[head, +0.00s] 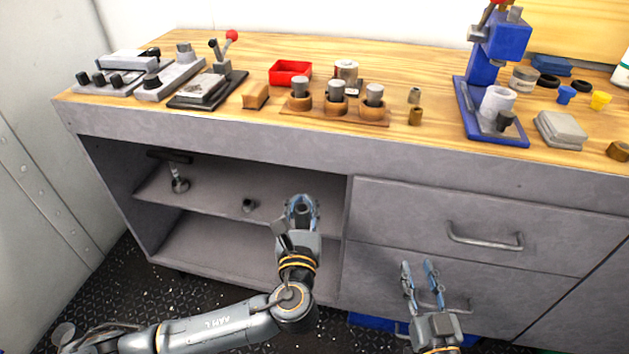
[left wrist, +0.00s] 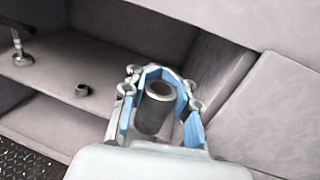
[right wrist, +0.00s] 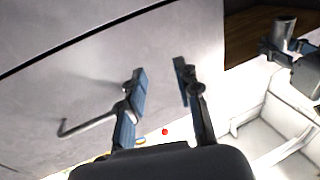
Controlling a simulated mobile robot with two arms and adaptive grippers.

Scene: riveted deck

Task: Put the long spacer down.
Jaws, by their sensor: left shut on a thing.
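The long spacer (left wrist: 150,118) is a dark grey hollow cylinder, seen in the left wrist view with its open end toward the camera. My left gripper (head: 302,203) is shut on it, with blue-lined fingers on both sides. In the head view the gripper is in front of the open cabinet shelf, near its right side. No surface is seen touching the spacer. My right gripper (head: 422,270) is open and empty in front of the drawers; its spread fingers also show in the right wrist view (right wrist: 160,82).
The shelf (head: 215,196) holds a small dark ring-like part (head: 248,204) and a metal part with a dark bar (head: 178,184). Free shelf room lies between them. The wooden bench top (head: 225,110) above carries a blue press (head: 487,75), a red tray (head: 290,80) and wooden holders with cylinders.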

